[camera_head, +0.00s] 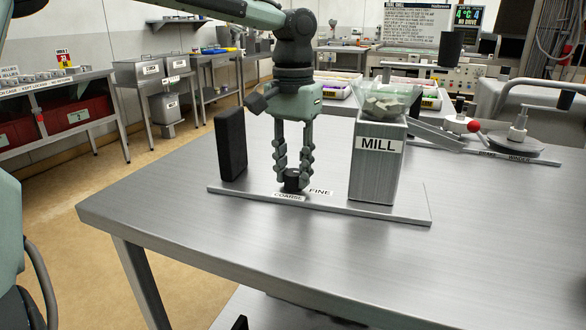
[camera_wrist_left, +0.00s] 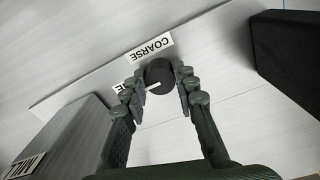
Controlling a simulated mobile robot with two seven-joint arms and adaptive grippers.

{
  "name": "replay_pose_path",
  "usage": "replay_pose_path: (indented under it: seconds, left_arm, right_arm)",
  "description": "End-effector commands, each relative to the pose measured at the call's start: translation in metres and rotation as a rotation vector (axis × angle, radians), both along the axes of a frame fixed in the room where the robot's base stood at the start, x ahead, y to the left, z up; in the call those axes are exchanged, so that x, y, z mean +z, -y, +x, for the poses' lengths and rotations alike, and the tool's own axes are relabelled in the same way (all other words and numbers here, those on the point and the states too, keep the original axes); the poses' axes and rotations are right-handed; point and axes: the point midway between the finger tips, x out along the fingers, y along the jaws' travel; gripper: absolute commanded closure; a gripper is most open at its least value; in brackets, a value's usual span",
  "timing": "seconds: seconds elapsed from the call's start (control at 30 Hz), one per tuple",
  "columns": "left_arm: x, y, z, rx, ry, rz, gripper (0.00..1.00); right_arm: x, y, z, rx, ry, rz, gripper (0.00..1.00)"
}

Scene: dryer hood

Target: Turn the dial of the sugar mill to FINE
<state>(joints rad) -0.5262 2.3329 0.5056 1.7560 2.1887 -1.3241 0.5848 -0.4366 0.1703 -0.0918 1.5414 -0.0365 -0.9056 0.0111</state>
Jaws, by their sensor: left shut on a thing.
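The sugar mill (camera_head: 377,165) is a steel box marked MILL with a clear hopper of pale lumps on top. It stands on a thin base plate (camera_head: 405,214). Its black dial (camera_head: 293,181) is on the plate, left of the box. The COARSE label (camera_head: 288,196) is in front of the dial and the FINE label (camera_head: 321,191) is to its right. My left gripper (camera_head: 293,172) points down, shut on the dial. In the left wrist view its fingers (camera_wrist_left: 160,82) flank the dial (camera_wrist_left: 158,70). A white mark on the dial points down-left, toward the partly hidden FINE label (camera_wrist_left: 121,87).
A black upright block (camera_head: 230,145) stands at the plate's left end, close to my gripper. A sealing or winding device (camera_head: 500,143) lies farther right on the steel table (camera_head: 480,240). The table's front is clear.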

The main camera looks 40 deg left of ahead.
Motion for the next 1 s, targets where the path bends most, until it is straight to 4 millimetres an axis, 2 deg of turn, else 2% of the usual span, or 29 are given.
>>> replay_pose_path:
  seconds: [0.3,0.33,0.47,0.8,0.87,1.0]
  left_arm:
    - [0.001,0.0,0.001,0.003,0.002,0.0,1.0]
    - [0.001,0.0,0.001,0.003,0.002,0.0,0.69]
    - [0.001,0.0,0.0,0.002,0.002,0.0,0.52]
    - [0.003,0.0,0.0,0.001,0.001,0.0,0.51]
    - [0.007,0.0,0.001,0.002,0.003,0.0,0.51]
    - [0.03,0.0,0.001,0.002,0.005,-0.001,0.51]
  right_arm:
    - [0.0,0.007,-0.002,0.005,-0.003,-0.011,0.6]
    - [0.0,0.007,-0.002,0.005,-0.003,-0.012,0.6]
    - [0.0,0.009,-0.002,0.006,-0.003,-0.014,0.6]
    - [0.0,0.002,-0.002,0.002,-0.003,-0.004,0.6]
    - [0.0,0.003,-0.002,0.002,-0.003,-0.004,0.6]
    - [0.0,0.004,-0.001,0.003,-0.001,-0.006,0.6]
